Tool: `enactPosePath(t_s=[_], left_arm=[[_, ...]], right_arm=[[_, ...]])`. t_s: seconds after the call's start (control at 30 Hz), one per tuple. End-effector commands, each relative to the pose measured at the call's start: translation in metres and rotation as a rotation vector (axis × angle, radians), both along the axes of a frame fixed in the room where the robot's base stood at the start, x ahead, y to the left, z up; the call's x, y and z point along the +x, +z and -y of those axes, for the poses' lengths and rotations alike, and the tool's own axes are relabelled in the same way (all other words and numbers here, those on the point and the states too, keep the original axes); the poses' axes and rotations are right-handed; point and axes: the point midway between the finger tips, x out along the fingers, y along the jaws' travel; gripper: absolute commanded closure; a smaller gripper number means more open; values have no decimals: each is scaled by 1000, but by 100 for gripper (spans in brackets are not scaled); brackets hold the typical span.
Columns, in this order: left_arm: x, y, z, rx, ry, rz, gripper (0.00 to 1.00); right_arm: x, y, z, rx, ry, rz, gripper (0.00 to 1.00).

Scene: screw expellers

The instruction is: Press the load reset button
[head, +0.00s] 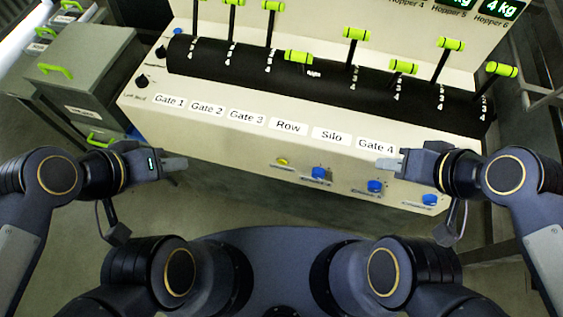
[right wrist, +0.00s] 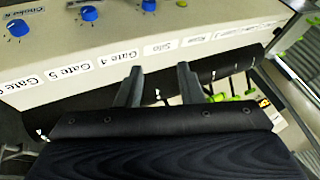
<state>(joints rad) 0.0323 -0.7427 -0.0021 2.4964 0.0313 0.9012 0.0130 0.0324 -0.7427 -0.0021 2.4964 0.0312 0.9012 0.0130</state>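The cream control console (head: 240,105) spans the upper middle of the head view. I cannot tell for certain which control is the load reset button. A small black knob (head: 142,80) at its left end has a label below it too small to read surely. A second black knob (head: 161,51) and a blue control (head: 178,31) sit behind it. A small yellow button (head: 282,161) is on the front face. My left gripper (head: 175,164) is in front of the console's left part, its opening unclear. My right gripper (head: 390,166) is open and empty; its parted fingers show in the right wrist view (right wrist: 159,84).
Blue knobs (head: 319,173) line the console's lower front. Levers with green handles (head: 356,34) rise from a black curved cover (head: 240,68). A grey cabinet (head: 85,75) with green handles stands at the left. Floor is clear between console and my base.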

Motion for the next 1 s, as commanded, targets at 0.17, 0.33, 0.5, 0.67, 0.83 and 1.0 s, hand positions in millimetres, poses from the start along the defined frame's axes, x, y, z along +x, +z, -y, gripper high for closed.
enactPosePath(t_s=[0.17,0.33,0.5,0.67,0.83,1.0], left_arm=[[0,0,0,0,0,0,64],[0,0,0,0,0,0,64],[0,0,0,0,0,0,64],[0,0,0,0,0,0,64],[0,0,0,0,0,0,64],[0,0,0,0,0,0,64]], right_arm=[[0,0,0,0,0,0,90],[0,0,0,0,0,0,100],[0,0,0,0,0,0,100],[0,0,0,0,0,0,100],[0,0,0,0,0,0,100],[0,0,0,0,0,0,100]])
